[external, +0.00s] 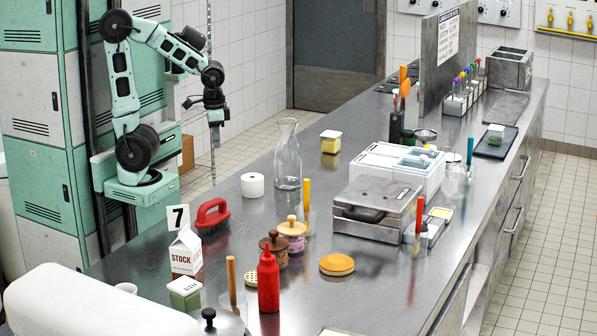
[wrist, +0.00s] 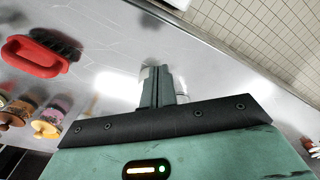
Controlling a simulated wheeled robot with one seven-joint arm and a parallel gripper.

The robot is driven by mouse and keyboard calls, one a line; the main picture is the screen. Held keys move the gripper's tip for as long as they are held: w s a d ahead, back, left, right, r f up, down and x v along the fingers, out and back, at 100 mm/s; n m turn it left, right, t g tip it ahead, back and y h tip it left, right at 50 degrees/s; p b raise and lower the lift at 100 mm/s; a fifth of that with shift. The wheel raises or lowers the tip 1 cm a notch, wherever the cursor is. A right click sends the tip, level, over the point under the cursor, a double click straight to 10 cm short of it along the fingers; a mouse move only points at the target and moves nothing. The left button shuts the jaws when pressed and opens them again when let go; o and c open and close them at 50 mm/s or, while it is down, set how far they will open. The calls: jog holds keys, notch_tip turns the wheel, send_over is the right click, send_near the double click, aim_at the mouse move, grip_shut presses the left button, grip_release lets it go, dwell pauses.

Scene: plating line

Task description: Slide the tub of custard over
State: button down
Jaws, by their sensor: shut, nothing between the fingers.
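A small tub with yellow contents and a white lid, which looks like the tub of custard (external: 331,145), stands upright toward the back of the steel counter, right of the glass carafe. I cannot make it out in the wrist view. My gripper (external: 216,143) hangs pointing down near the counter's left edge, well left of the tub and apart from it. In the wrist view my gripper (wrist: 160,72) has its fingers together with nothing held. The fingers partly hide a pale object behind them.
A red brush (external: 213,214) lies nearer the camera. A white divided container (external: 378,163) stands right of the tub. Counter around the tub is mostly clear.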

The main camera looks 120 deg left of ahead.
aim_at(330, 133)
notch_tip(330, 133, up, 6)
jog(key=w+a+n+y+p, duration=0.25)
jog(key=w+a, duration=0.25)
jog(key=a, duration=0.7)
jog(key=w+a+n+y+p, duration=0.2)
jog(key=w+a+n+p, duration=0.3)
jog(key=a, duration=0.6)
jog(key=w+a+n+y, duration=0.25)
jog(key=w+a, duration=0.35)
jog(key=a, duration=0.6)
notch_tip(330, 133, down, 12)
jog(key=a+p, duration=0.2)
jog(key=a, duration=0.4)
jog(key=a+p, duration=0.3)
jog(key=a, duration=0.3)
jog(key=shift+s+f, duration=0.15)
jog(key=shift+f+h+p, duration=0.2)
jog(key=shift+h+p, duration=0.1)
jog(key=shift+p, duration=0.35)
jog(key=shift+f+b, duration=0.65)
jog(key=shift+f, duration=0.05)
jog(key=shift+d, duration=0.1)
